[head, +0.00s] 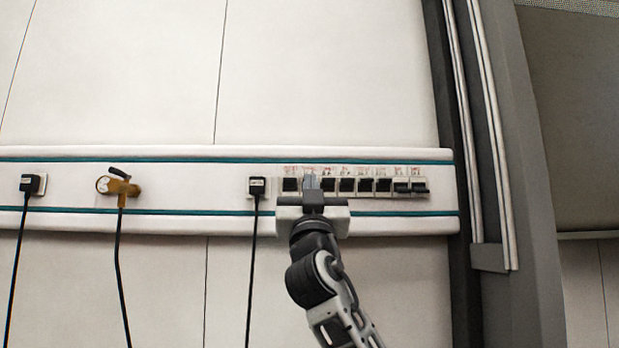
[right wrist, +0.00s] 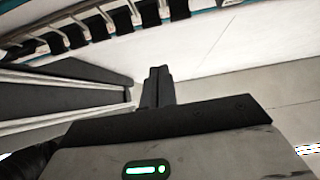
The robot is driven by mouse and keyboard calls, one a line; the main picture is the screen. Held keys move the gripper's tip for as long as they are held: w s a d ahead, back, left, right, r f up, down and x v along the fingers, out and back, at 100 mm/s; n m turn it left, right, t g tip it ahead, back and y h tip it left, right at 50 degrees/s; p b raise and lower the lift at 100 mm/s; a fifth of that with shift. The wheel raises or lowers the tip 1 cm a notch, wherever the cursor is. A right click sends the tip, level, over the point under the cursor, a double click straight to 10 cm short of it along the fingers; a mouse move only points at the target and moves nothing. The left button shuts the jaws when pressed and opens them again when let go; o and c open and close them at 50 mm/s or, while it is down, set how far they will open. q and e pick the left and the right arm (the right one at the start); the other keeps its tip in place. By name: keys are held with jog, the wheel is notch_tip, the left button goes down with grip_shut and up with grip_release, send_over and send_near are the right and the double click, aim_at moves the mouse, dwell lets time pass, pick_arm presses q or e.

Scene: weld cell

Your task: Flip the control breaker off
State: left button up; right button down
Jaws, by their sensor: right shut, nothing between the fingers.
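A row of several dark breakers (head: 347,186) sits on the white wall rail, each under a small label with reddish print too small to read. I cannot tell which one is the control breaker. My right gripper (head: 313,184) is shut and empty. It is in front of the breaker second from the left and hides most of it; I cannot tell whether it touches. In the right wrist view the shut fingers (right wrist: 158,82) point up, and the breaker row (right wrist: 100,30) runs along the top left. The two rightmost breakers (head: 410,187) look different from the others. My left gripper is not in view.
The white rail (head: 180,184) with teal stripes crosses the wall. Left of the breakers are a black plug with a hanging cable (head: 257,187), a brass valve with a gauge and hose (head: 119,186), and another black plug (head: 30,184). A dark vertical post (head: 510,180) stands at right.

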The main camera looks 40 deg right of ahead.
jog(key=p+x, duration=0.4)
jog(key=x, duration=0.5)
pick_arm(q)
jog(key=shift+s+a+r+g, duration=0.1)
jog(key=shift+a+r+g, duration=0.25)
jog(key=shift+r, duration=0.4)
pick_arm(e)
jog(key=shift+w+d+f, duration=0.15)
jog(key=shift+f, duration=0.8)
jog(key=shift+w+d+f, duration=0.1)
jog(key=shift+d+f, duration=0.05)
jog(key=shift+f, duration=0.8)
